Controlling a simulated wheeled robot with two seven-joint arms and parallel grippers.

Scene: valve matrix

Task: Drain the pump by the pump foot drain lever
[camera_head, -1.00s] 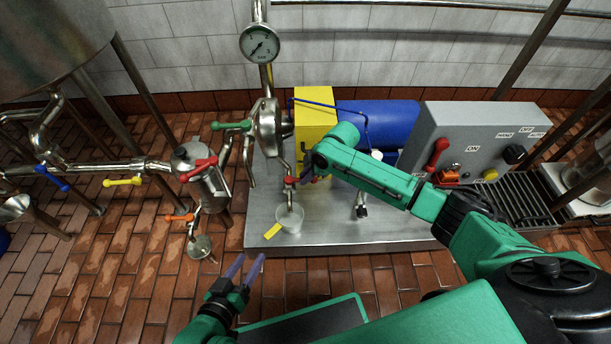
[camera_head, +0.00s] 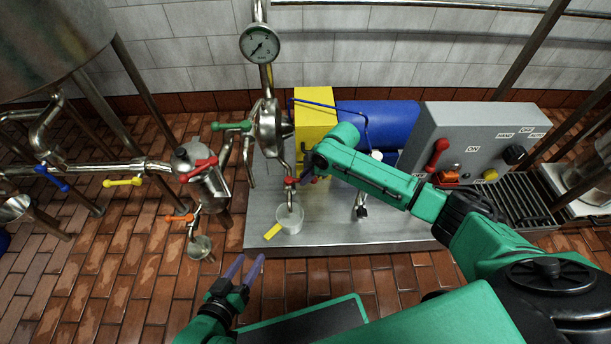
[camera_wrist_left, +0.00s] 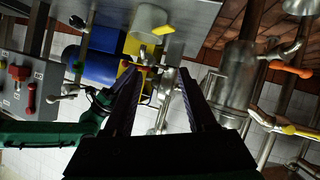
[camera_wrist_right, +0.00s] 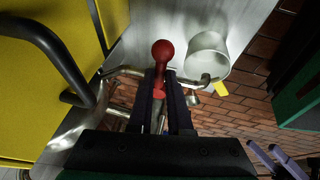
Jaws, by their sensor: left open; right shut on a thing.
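The pump foot drain lever is red; its ball knob (camera_wrist_right: 163,50) stands out beyond the fingertips in the right wrist view. My right gripper (camera_wrist_right: 162,78) is shut on the lever just below the knob. In the head view the red drain valve (camera_head: 291,181) sits on the pipe below the pump head (camera_head: 268,128), with my right gripper (camera_head: 308,174) at its right, partly hiding the lever. A pale cup (camera_head: 289,220) with a yellow handle stands under the drain outlet. My left gripper (camera_head: 248,263) is open and empty, in front of the steel base plate.
A yellow block (camera_head: 312,110) and blue motor (camera_head: 375,125) stand behind my right gripper. A grey control box (camera_head: 480,145) stands to the right. Pipes with red (camera_head: 199,169), green (camera_head: 231,126), orange (camera_head: 180,217), yellow and blue handles fill the left. Brick floor in front is clear.

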